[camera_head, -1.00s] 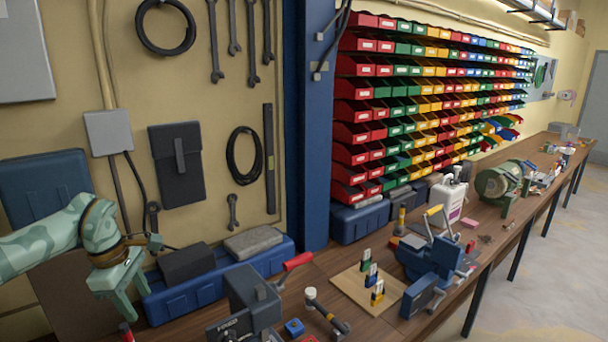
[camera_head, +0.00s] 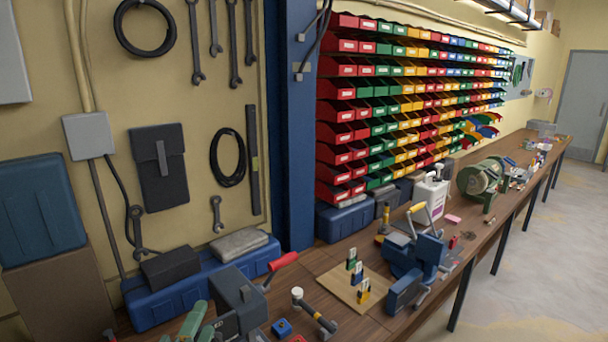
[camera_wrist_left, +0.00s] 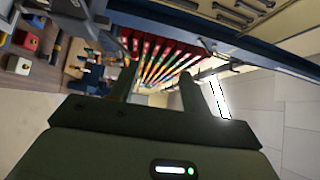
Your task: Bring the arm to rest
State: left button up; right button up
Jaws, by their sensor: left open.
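My left gripper (camera_head: 200,320) shows only as green finger parts at the bottom edge of the head view, just left of the dark grey vise (camera_head: 238,295). The rest of my left arm is out of that view. In the left wrist view, the two dark fingers of my left gripper (camera_wrist_left: 160,90) stand apart with nothing between them. My right gripper is in neither view.
The wooden workbench (camera_head: 465,240) carries a hammer (camera_head: 316,316), a board with small coloured blocks (camera_head: 345,292), a blue machine (camera_head: 412,265) and a white jug (camera_head: 430,197). A blue toolbox (camera_head: 190,292) stands by the wall. Coloured bins (camera_head: 400,110) fill the rack behind.

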pick_arm(q)
jog(key=s+a+f+n+g+y, duration=0.3)
jog(key=s+a+f+n+g, duration=0.35)
jog(key=s, duration=0.35)
jog(key=s+a+f+n+g+y, duration=0.3)
jog(key=s+a+f+n+g, duration=0.25)
jog(key=s+f, duration=0.3)
jog(key=s+d+f+g+h+b, duration=0.1)
jog(key=s+d+f+h+b, duration=0.15)
jog(key=f, duration=1.45)
jog(key=s+d+f+g+h+b, duration=0.1)
jog(key=s+d+f+g+b, duration=0.15)
jog(key=f, duration=1.45)
jog(key=s+f+n+g+b, duration=0.2)
jog(key=s+f+b, duration=0.3)
jog(key=s+f, duration=1.3)
jog(key=shift+s+a+f+n+h, duration=0.2)
jog(key=shift+s+a+n+h, duration=0.1)
jog(key=shift+s+a+h, duration=0.25)
jog(key=shift+s+d, duration=0.1)
